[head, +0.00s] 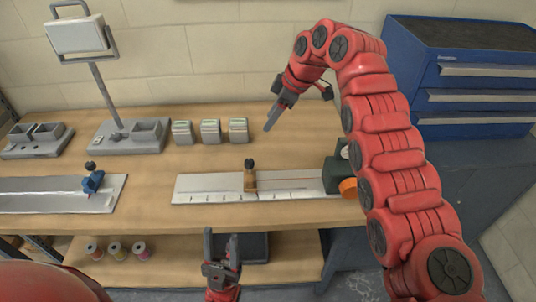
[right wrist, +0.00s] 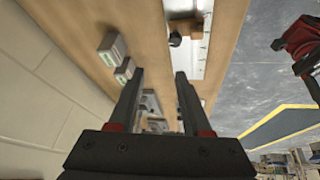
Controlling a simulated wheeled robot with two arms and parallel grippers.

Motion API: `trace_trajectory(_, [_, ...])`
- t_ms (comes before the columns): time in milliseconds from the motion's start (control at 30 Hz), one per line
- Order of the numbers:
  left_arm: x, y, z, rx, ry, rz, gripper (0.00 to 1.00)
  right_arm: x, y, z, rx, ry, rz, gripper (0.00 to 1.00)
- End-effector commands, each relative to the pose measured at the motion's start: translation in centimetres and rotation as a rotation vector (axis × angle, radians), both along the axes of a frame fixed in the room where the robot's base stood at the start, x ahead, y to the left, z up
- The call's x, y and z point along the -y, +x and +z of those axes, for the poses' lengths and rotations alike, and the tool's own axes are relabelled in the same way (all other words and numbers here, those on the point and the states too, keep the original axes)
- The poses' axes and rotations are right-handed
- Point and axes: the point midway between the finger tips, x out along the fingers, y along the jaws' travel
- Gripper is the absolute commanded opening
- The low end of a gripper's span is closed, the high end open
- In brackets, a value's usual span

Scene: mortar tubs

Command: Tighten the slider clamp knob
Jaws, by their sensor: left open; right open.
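A slider clamp with a tan block (head: 249,183) and an upright black knob (head: 249,163) sits on a white ruled rail plate (head: 213,190) on the bench. In the right wrist view the same knob (right wrist: 175,39) shows beyond my fingertips, beside the rail. A second slider clamp, blue (head: 92,183) with a black knob (head: 90,167), sits on the left rail plate (head: 40,198). My right gripper (head: 270,122) is open and empty, above the bench behind the tan slider; it also shows in the right wrist view (right wrist: 160,74). My left gripper (head: 221,246) is open and empty, in front of the bench edge.
Several small grey-green boxes (head: 210,131) stand behind the middle rail. A dark green unit with an orange disc (head: 348,188) is at the rail's right end. A lamp-like stand (head: 128,137) is at back left, a blue drawer cabinet (head: 460,80) at right. Spools (head: 116,251) sit below.

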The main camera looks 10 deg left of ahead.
Motion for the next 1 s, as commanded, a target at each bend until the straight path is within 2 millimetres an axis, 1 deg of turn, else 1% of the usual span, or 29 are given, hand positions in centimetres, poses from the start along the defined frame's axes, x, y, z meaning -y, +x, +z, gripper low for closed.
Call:
trace_trajectory(33, [0.0, 0.0, -0.1, 0.000, 0.000, 0.000, 0.50, 0.1, -1.0, 0.5, -0.017, -0.023, 0.032, 0.49])
trace_trajectory(100, [0.0, 0.0, -0.1, 0.000, 0.000, 0.000, 0.50, 0.4, -2.2, 0.8, -0.040, -0.048, 0.065, 0.49])
trace_trajectory(200, [0.0, 0.0, 0.0, 0.000, 0.000, 0.000, 0.50, 0.3, -2.6, 0.5, -0.049, -0.057, 0.079, 0.49])
trace_trajectory(333, [0.0, 0.0, 0.5, 0.000, 0.000, 0.000, 0.50, -0.3, -2.5, -1.1, -0.050, -0.056, 0.077, 0.49])
trace_trajectory(567, [0.0, 0.0, 2.1, 0.000, 0.000, 0.000, 0.50, -2.5, -2.5, -5.8, -0.051, -0.055, 0.075, 0.49])
trace_trajectory(800, [0.0, 0.0, 3.7, 0.000, 0.000, 0.000, 0.50, -4.9, -2.5, -11.3, -0.052, -0.055, 0.076, 0.49])
trace_trajectory(867, [0.0, 0.0, 4.0, 0.000, 0.000, 0.000, 0.50, -5.3, -2.5, -12.5, -0.051, -0.057, 0.075, 0.49])
trace_trajectory(900, [0.0, 0.0, 3.5, 0.000, 0.000, 0.000, 0.50, -5.6, -2.4, -13.1, -0.045, -0.054, 0.076, 0.49])
trace_trajectory(1000, [0.0, 0.0, 3.2, 0.000, 0.000, 0.000, 0.50, -5.9, -2.2, -13.9, -0.044, -0.053, 0.073, 0.49])
